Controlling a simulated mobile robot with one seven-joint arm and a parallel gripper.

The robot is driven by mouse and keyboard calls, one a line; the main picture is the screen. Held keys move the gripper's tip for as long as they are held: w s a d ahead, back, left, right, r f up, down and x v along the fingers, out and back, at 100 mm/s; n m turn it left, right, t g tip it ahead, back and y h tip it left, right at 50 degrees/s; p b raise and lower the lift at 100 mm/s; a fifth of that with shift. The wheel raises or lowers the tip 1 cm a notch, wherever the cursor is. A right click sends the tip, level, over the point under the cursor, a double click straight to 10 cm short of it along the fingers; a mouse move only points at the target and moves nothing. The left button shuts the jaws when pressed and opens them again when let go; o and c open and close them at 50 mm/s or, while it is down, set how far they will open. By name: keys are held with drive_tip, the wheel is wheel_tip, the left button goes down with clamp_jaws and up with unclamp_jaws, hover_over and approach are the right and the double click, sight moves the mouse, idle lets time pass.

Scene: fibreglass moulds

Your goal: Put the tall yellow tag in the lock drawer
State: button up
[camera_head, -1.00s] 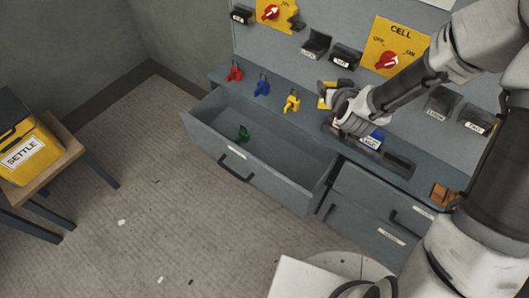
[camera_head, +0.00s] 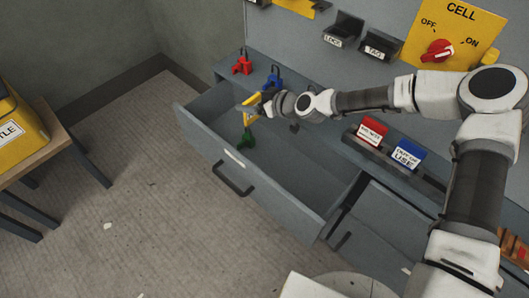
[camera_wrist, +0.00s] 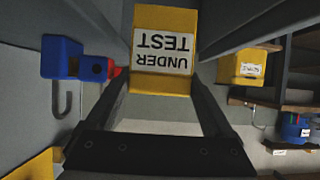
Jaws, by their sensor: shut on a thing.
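My gripper (camera_head: 262,102) is shut on the tall yellow tag (camera_head: 250,104) and holds it over the open drawer (camera_head: 281,205), near its back left. In the wrist view the tag (camera_wrist: 165,45) sits between my fingers, with a white label reading "UNDER TEST", upside down in the picture. The drawer's front label is too small to read. A green padlock (camera_head: 246,139) is inside the drawer, just below the tag in the picture.
A red padlock (camera_head: 242,65) and a blue padlock (camera_head: 272,77) stand on the ledge behind the drawer. Red (camera_head: 371,131) and blue (camera_head: 407,154) tags stand in a rack to the right. A yellow box (camera_head: 20,135) is on a side table at left.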

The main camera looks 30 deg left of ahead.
wheel_tip(320, 180, down, 17)
drive_tip(key=b, duration=0.4)
drive_tip(key=shift+f+b, duration=0.15)
drive_tip(key=shift+b, duration=0.25)
drive_tip(key=o, duration=1.1)
drive_tip(key=shift+c, duration=0.2)
drive_tip(key=shift+r+p, duration=0.25)
drive_tip(key=shift+p, duration=0.05)
drive_tip(key=p+v, duration=0.2)
drive_tip(key=v, duration=1)
drive_tip(key=shift+p, duration=0.3)
